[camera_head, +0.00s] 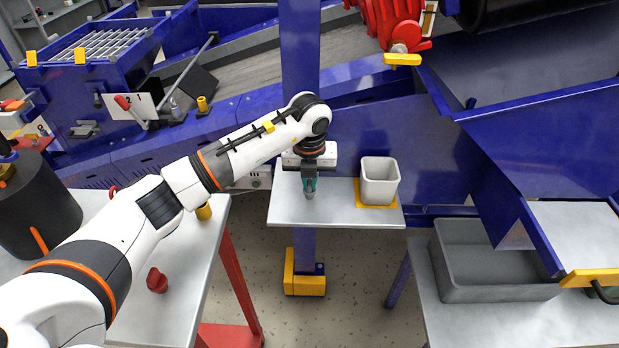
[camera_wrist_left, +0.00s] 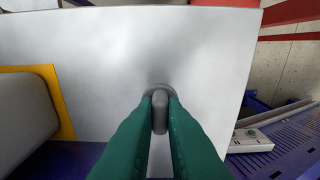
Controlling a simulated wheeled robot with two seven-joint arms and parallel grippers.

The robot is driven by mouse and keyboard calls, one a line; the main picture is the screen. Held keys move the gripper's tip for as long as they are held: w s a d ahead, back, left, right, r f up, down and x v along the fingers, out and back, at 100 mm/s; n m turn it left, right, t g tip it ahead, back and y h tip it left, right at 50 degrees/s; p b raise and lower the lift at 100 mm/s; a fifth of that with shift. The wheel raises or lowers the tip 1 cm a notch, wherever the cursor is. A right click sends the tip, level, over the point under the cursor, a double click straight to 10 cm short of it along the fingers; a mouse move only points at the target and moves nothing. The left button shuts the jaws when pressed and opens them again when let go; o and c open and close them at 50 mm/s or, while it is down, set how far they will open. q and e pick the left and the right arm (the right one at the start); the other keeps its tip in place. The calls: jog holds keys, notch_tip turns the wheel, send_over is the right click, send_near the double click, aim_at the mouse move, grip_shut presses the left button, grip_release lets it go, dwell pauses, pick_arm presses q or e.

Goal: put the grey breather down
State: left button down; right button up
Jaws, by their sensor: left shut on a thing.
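My left gripper (camera_head: 309,184) is over the small light-grey shelf (camera_head: 330,212) in the middle of the head view. In the left wrist view its two green fingers (camera_wrist_left: 160,112) are shut on a small grey part, the grey breather (camera_wrist_left: 160,110). The breather also shows below the fingers in the head view (camera_head: 309,194). It points down at the shelf surface (camera_wrist_left: 100,50). I cannot tell whether it touches the shelf. My right gripper is in neither view.
A light-grey square cup (camera_head: 379,182) stands on a yellow base (camera_head: 376,206) right of the gripper. A grey bin (camera_head: 490,262) is on the right table. A red knob (camera_head: 157,280) lies on the left table. Blue machine walls (camera_head: 420,150) rise behind the shelf.

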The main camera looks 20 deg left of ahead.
pick_arm(q)
jog(key=shift+f, duration=0.1)
jog(key=c, duration=1.5)
grip_release()
jog(key=shift+r, duration=0.65)
notch_tip(320, 180, up, 11)
jog(key=s+b, duration=0.1)
jog(key=shift+s+d, duration=0.2)
